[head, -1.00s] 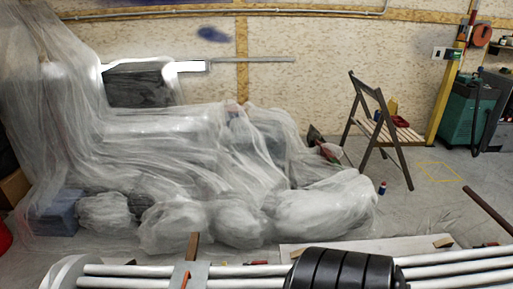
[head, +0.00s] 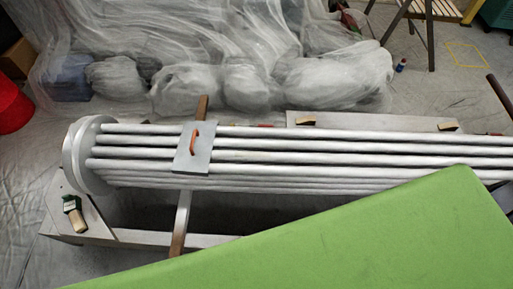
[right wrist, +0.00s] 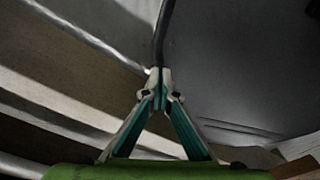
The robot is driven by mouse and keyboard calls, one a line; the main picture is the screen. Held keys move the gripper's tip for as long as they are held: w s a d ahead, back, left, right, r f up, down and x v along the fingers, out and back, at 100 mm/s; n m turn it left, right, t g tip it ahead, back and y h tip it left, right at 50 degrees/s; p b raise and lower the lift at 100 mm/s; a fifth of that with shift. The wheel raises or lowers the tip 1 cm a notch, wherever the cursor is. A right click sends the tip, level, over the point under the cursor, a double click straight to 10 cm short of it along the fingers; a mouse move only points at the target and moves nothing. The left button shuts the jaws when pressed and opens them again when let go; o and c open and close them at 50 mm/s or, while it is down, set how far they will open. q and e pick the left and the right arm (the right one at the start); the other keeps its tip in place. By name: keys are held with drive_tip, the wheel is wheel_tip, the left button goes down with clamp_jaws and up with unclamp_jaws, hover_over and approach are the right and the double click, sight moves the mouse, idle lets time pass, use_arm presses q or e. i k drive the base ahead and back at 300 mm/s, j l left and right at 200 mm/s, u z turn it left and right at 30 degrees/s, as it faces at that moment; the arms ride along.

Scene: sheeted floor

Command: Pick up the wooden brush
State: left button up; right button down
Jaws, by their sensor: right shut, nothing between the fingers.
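A brush with a pale wooden part and a dark green part (head: 75,213) lies at the left end of the metal frame in the head view, on a flat grey plate (head: 98,222). My right gripper (right wrist: 159,75) shows in the right wrist view with its fingertips together and nothing between them. The brush cannot be made out in that view. Neither gripper shows in the head view, so I cannot tell how far my right gripper is from the brush.
A rack of long metal tubes (head: 300,145) crosses the head view, with a plate with an orange handle (head: 194,147) on it. Sheeted bundles (head: 185,88) lie behind. A red object (head: 12,105) is at the left edge. A green surface covers the lower right.

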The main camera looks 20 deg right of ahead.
sight(79, 223)
drive_tip(key=u, duration=1.6)
